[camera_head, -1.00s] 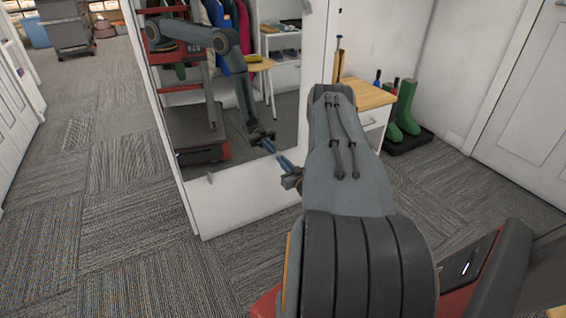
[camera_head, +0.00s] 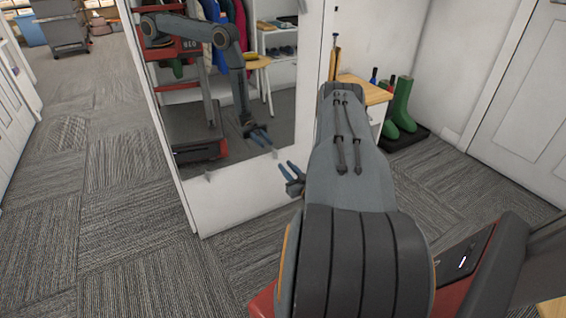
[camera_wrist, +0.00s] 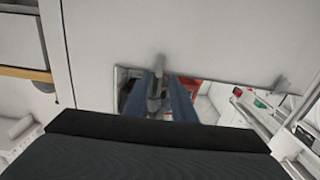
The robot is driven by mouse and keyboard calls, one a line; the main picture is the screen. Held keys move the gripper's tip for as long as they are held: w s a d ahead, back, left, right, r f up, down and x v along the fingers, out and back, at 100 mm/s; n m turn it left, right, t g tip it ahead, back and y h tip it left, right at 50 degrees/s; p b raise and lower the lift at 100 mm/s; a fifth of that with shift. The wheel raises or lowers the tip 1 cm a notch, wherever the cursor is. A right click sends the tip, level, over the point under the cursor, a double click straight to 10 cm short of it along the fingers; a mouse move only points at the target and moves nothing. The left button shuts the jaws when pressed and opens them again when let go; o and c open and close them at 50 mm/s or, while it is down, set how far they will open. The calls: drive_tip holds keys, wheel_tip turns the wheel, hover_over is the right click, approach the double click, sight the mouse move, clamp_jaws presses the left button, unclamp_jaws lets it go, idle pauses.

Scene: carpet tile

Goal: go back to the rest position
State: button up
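My gripper (camera_head: 286,164) shows at the left of my arm in the head view, in front of a white panel with a mirror (camera_head: 285,100). Its two blue fingers are apart, with nothing between them. The wrist view shows the same fingers (camera_wrist: 160,78) with a gap between them, facing the panel and the mirror. The mirror reflects my arm and gripper. The fingertips look apart from the glass. My arm hides part of the panel's right side and the floor behind it.
A wood-topped white cabinet (camera_head: 376,95) stands behind my arm, with green boots (camera_head: 402,108) on a dark tray beside it. A white door (camera_head: 520,110) is at the right. Open carpet (camera_head: 110,190) lies at the left, with a grey cart (camera_head: 62,28) at the back.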

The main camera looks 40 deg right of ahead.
drive_tip(key=shift+v, duration=0.8)
